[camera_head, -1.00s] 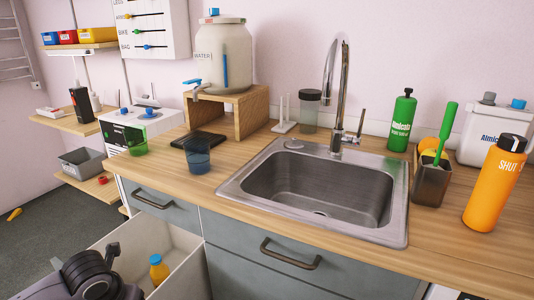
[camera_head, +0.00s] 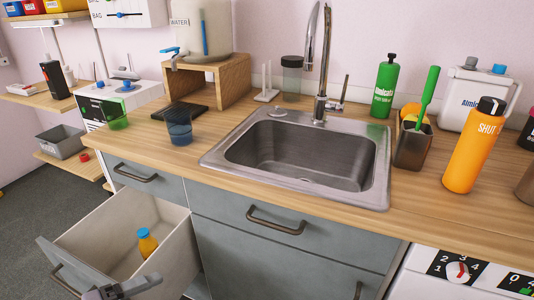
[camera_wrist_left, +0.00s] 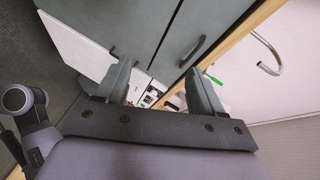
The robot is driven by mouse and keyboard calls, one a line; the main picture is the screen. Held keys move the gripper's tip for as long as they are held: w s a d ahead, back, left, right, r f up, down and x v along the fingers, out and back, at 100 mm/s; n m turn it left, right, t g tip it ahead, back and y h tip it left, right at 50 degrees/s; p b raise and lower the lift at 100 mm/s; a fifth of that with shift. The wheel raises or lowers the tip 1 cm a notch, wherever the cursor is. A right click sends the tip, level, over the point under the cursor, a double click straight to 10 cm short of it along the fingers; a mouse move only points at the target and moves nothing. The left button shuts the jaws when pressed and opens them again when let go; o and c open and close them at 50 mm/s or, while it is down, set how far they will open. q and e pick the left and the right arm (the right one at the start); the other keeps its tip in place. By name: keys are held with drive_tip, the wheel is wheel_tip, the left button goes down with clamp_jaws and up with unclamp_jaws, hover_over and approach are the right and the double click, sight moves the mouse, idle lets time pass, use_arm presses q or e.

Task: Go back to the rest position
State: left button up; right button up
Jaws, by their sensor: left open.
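My left gripper (camera_head: 118,290) is at the bottom edge of the head view, low by the front right corner of the open drawer. Only a small part of it shows there. In the left wrist view my left gripper (camera_wrist_left: 160,82) has its two fingers spread apart, with nothing held between them. Grey cabinet fronts with handles lie beyond the fingers. My right gripper is not in view.
The open drawer (camera_head: 75,263) juts out from the counter, with an orange bottle (camera_head: 147,243) inside. The counter holds a sink (camera_head: 215,160), a blue cup (camera_head: 179,127) and an orange flask (camera_head: 472,150). Dark floor (camera_head: 35,215) is free at left.

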use_arm(q)
drive_tip(key=s+a+f+n+g+y, duration=0.1)
drive_tip(key=s+a+f+n+y, duration=0.6)
drive_tip(key=a+f+n+y, duration=0.45)
drive_tip(key=s+d+f+n+t+h, duration=0.1)
drive_tip(key=d+f+n+t+h, duration=0.15)
drive_tip(key=d+n, duration=1.05)
wheel_tip(320, 180, down, 9)
drive_tip(key=d+m+g+b, duration=0.1)
drive_tip(key=d+m+b, duration=0.15)
drive_tip(key=b, duration=0.85)
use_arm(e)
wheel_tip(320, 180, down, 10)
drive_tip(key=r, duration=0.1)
use_arm(q)
wheel_tip(320, 180, up, 16)
drive_tip(key=a+p, duration=0.2)
drive_tip(key=p, duration=1.7)
drive_tip(key=shift+s+r, duration=0.2)
drive_tip(key=shift+s, duration=0.15)
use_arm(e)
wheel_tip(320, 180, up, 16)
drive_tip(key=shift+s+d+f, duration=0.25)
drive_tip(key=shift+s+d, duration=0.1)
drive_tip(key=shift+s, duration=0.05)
